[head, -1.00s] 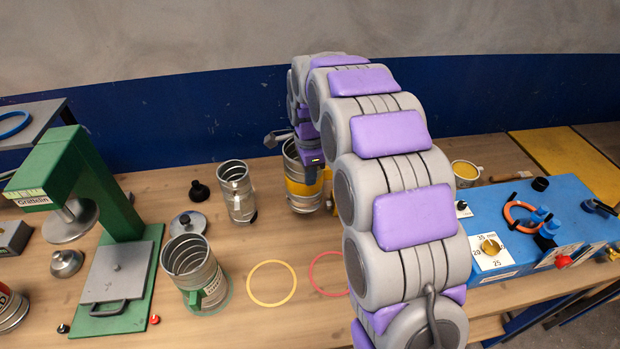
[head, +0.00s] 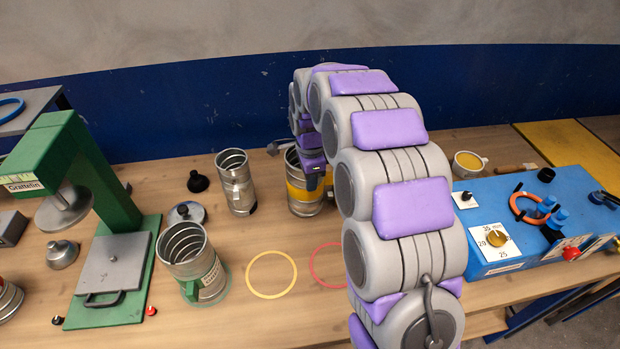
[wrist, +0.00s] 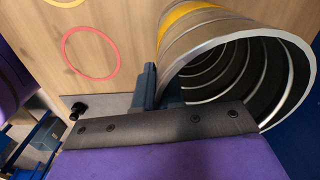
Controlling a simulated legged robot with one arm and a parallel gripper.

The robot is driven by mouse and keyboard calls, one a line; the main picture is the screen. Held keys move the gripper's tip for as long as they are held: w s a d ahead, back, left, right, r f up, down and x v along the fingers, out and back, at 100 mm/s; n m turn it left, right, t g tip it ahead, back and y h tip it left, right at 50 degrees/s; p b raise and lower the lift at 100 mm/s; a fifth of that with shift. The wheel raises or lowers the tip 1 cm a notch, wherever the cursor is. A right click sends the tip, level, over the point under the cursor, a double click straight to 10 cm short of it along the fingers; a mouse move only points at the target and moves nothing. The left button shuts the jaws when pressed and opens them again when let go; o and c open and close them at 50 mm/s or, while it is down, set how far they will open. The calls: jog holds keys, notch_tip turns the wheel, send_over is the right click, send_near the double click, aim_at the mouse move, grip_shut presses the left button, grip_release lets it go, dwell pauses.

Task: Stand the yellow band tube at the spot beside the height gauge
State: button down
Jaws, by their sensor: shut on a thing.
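The yellow band tube (head: 301,190) is a ribbed metal tube at the back of the bench, partly hidden by my arm. It looks upright; I cannot tell whether it touches the bench. In the wrist view its open end and yellow band (wrist: 184,18) fill the right side. My gripper (wrist: 157,90) is shut on it at its side near the rim; the head view mostly hides the fingers. A green stand (head: 92,165) labelled Grattelin, with a disc above a grey plate, stands at left and may be the height gauge. A yellow ring (head: 272,275) and a red ring (head: 328,264) mark the bench.
A plain metal tube (head: 237,182) stands left of the held tube. A green-handled tube (head: 193,262) stands in a green ring near the stand. A black-knobbed lid (head: 187,212) lies behind it. A blue control box (head: 535,220) is at right, with a cup (head: 468,164) behind.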

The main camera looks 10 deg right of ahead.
jog(key=shift+f, duration=0.45)
dwell(0.3)
jog(key=c, duration=1.2)
grip_release()
jog(key=shift+o, duration=0.2)
jog(key=shift+r+p, duration=1.5)
jog(key=shift+r, duration=7.1)
jog(key=s+d+f+n, duration=0.1)
jog(key=s+n, duration=0.4)
jog(key=s, duration=0.8)
jog(key=s+d+f+n+g, duration=0.1)
jog(key=s+n, duration=0.5)
jog(key=s, duration=0.7)
jog(key=s+d+f+n, duration=0.2)
jog(key=s+n, duration=0.3)
jog(key=s, duration=0.9)
jog(key=shift+f+n+g, duration=0.3)
jog(key=shift+f+g, duration=0.1)
jog(key=shift+f, duration=0.4)
